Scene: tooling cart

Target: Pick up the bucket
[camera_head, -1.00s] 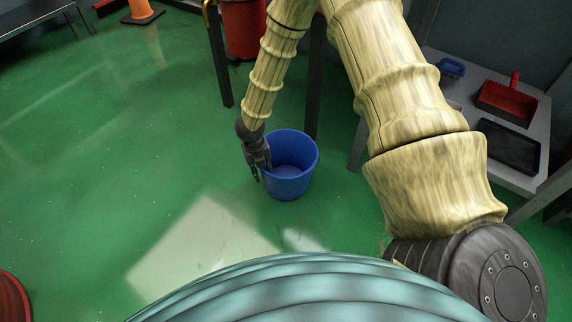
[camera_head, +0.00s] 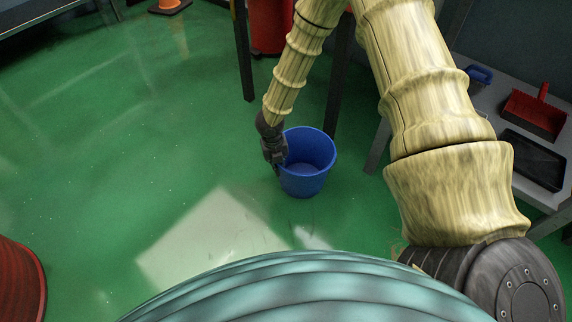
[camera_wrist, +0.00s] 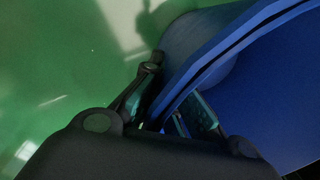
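The blue bucket (camera_head: 307,178) stands upright on the green floor in the head view, with its open top facing up. My gripper (camera_head: 275,164) reaches down at the bucket's left rim. In the wrist view, the bucket (camera_wrist: 270,95) fills the right side, and its rim runs between the two fingers of my gripper (camera_wrist: 172,88). One finger is outside the wall and the other is inside. The fingers lean in towards each other and look closed on the wall. The exact contact at the tips is partly hidden.
A dark table leg (camera_head: 338,85) stands just behind the bucket. At right, a grey cart (camera_head: 480,102) holds a red dustpan (camera_head: 537,112), a blue brush (camera_head: 480,75) and a black tray (camera_head: 530,160). A red drum (camera_head: 18,285) is at lower left. The floor left of the bucket is clear.

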